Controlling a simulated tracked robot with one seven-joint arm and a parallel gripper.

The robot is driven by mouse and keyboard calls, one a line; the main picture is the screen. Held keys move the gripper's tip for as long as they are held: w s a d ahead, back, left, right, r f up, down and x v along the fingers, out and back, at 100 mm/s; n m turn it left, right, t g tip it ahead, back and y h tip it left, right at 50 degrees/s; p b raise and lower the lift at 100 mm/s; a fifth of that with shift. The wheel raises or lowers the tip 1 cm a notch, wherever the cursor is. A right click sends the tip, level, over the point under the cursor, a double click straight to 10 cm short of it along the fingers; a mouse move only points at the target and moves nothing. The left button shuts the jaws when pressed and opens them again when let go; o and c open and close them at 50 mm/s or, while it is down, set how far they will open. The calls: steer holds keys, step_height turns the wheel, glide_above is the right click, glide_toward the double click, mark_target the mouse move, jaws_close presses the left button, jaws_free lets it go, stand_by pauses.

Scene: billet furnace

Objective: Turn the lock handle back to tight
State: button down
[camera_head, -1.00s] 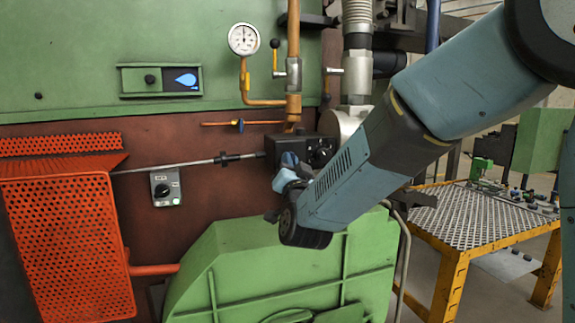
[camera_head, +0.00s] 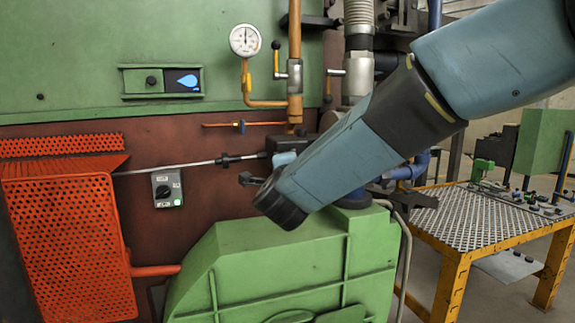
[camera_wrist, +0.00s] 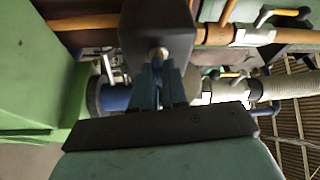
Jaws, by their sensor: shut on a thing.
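In the wrist view, the two blue fingers of my gripper (camera_wrist: 158,68) are closed together just below a dark box (camera_wrist: 157,25). They are shut on a small pale round end, which I take to be the lock handle (camera_wrist: 158,52). The rest of the handle is hidden by the fingers and the box, so its angle cannot be told. In the head view my arm covers most of the dark box (camera_head: 305,142), and the handle is hidden. Only a light blue bit of my gripper (camera_head: 284,158) shows beside the box.
A thin rod (camera_head: 180,166) runs left from the box to an orange mesh guard (camera_head: 65,240). A gauge (camera_head: 245,40) and copper pipe (camera_head: 293,45) stand above. A green housing (camera_head: 285,265) lies below my wrist. A yellow-framed table (camera_head: 480,220) stands at right.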

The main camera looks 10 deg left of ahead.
steer(key=shift+m+g, duration=0.5)
steer(key=shift+m, duration=0.5)
steer(key=shift+f, duration=0.15)
steer(key=c, duration=1.2)
jaws_free()
steer(key=shift+o, duration=0.2)
steer(key=s+d, duration=0.2)
steer(key=s, duration=1.1)
steer(key=shift+s, duration=0.25)
steer(key=shift+d, duration=0.1)
